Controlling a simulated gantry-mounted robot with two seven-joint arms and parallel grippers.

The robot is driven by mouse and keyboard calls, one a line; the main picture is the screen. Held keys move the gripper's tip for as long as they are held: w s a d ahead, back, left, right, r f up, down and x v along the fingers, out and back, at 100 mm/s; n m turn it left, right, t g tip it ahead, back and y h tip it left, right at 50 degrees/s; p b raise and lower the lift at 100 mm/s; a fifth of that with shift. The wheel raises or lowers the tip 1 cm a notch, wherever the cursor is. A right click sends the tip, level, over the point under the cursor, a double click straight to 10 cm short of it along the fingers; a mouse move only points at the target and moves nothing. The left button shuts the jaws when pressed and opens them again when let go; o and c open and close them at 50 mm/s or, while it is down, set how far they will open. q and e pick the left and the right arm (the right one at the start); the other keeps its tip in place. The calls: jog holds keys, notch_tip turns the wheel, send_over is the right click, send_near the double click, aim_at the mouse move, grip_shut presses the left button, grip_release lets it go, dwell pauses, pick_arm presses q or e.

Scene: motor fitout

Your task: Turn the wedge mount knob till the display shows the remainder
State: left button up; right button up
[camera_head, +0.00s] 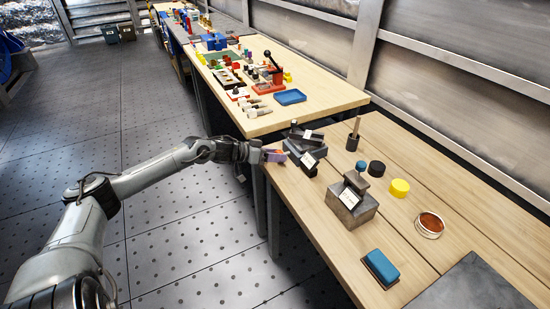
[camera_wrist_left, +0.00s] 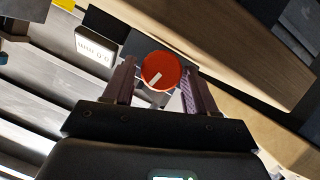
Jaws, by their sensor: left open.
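The wedge mount (camera_head: 300,153) is a dark block at the left edge of the near bench. Its round orange-red knob (camera_wrist_left: 159,72) bears a white pointer line. In the left wrist view the knob sits between the two purplish fingers of my left gripper (camera_wrist_left: 160,88), with small gaps visible beside it. In the head view my left gripper (camera_head: 275,155) is at the mount's left side, at the bench edge. A tilted white display panel (camera_wrist_left: 97,46) shows small dark characters that I cannot read surely. My right gripper is out of view.
A grey metal block with a white label (camera_head: 349,199) stands nearby. A black disc (camera_head: 376,168), yellow disc (camera_head: 399,187), round copper-coloured dish (camera_head: 430,223) and blue pad (camera_head: 381,266) lie around it. The far bench holds a blue tray (camera_head: 290,97). Open floor lies left.

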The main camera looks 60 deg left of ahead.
pick_arm(q)
jog(key=shift+w, duration=0.15)
jog(key=c, duration=0.8)
jog(key=shift+r+p, duration=0.1)
jog(key=shift+p, duration=0.2)
jog(key=m+y+p, duration=0.1)
jog(key=p, duration=0.9)
jog(key=shift+d+r, duration=0.15)
jog(key=shift+r, duration=0.05)
jog(key=m+y+p, duration=0.1)
jog(key=m+p, duration=0.1)
jog(key=p, duration=0.2)
jog(key=shift+d+f+y, duration=0.1)
jog(key=shift+y, duration=0.2)
jog(key=shift+f+m+y+p, duration=0.15)
jog(key=shift+m+y+p, duration=0.25)
jog(key=shift+m+p, duration=0.35)
jog(key=shift+t, duration=0.3)
